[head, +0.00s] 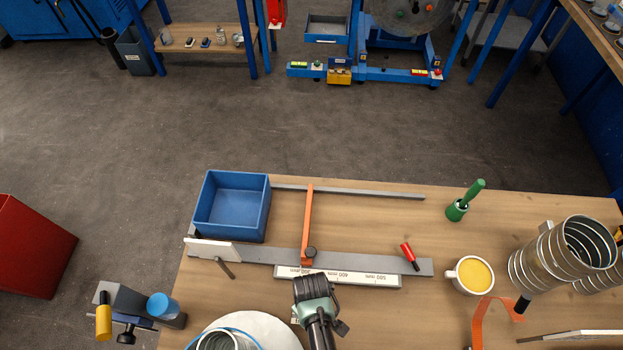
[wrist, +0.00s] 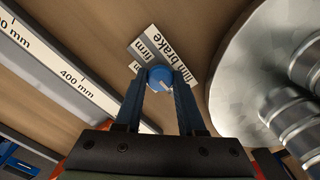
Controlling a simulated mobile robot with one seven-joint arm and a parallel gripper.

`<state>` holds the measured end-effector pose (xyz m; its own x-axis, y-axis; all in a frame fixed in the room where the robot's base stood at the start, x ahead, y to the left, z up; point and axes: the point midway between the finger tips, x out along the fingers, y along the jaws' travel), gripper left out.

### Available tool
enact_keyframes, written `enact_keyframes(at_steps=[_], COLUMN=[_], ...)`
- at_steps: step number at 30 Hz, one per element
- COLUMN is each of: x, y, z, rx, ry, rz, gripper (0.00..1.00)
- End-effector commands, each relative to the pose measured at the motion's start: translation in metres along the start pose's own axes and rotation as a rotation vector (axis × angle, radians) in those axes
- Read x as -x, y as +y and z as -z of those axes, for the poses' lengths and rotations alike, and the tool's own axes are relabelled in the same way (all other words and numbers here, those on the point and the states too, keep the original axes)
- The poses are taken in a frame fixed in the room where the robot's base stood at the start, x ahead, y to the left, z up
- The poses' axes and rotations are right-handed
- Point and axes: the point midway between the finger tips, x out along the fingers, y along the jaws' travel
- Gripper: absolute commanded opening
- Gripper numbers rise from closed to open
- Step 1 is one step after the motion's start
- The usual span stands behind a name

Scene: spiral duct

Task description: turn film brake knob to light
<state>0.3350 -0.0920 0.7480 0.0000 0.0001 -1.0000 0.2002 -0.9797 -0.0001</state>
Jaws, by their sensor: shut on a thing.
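The film brake knob (wrist: 158,74) is a small blue round knob with a pale mark near its lower right edge in the wrist view. It sits at a white label plate (wrist: 152,43) reading "film brake" and "firm", with another word partly hidden at the lower left. The word "light" is not visible. My gripper (wrist: 160,78) has one dark finger on each side of the knob and is shut on it. In the head view my gripper (head: 314,288) is over the bench's front part, and the knob is hidden beneath it.
A round pale metal disc (head: 250,330) with a coil is close by.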

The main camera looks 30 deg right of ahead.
Motion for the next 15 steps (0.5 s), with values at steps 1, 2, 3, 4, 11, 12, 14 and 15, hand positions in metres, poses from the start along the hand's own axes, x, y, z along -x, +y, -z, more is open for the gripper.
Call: enact_keyframes(at_steps=[1, 2, 3, 4, 11, 12, 14, 15], x=[0.0004, 0.0003, 0.0003, 0.0003, 0.0003, 0.0003, 0.0003, 0.0003], y=[0.0003, 0.0002, 0.0002, 0.0002, 0.0002, 0.0002, 0.0002, 0.0001], z=[0.0012, 0.0012, 0.0012, 0.0012, 0.0012, 0.0012, 0.0012, 0.0011], rx=[0.005, 0.006, 0.007, 0.008, 0.008, 0.008, 0.007, 0.007], ry=[0.003, 0.003, 0.003, 0.003, 0.003, 0.003, 0.002, 0.002], rz=[-0.001, -0.001, -0.001, -0.001, -0.002, -0.002, -0.001, -0.001], gripper=[0.0, 0.0, 0.0, 0.0, 0.0, 0.42, 0.53, 0.6])
